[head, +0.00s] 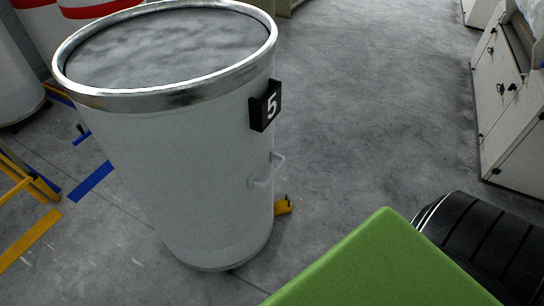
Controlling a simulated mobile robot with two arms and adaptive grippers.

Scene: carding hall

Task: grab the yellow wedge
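A small yellow-orange piece (284,206), which looks like the yellow wedge, lies on the floor at the right side of the base of a large pale can. It seems to be against the can or close to it, and its left end is partly hidden by the can. I cannot tell if the two touch. The can (190,165) stands upright, with a shiny metal rim, a black tag marked 5 (265,105) and a side handle (267,171) above the yellow piece. Neither of my grippers is in view.
Grey floor is clear to the right of the can. Pale cabinets (505,110) stand at the far right. A yellow frame (22,183) stands at the left edge, near blue and yellow floor stripes. More pale containers with red bands show at the top left.

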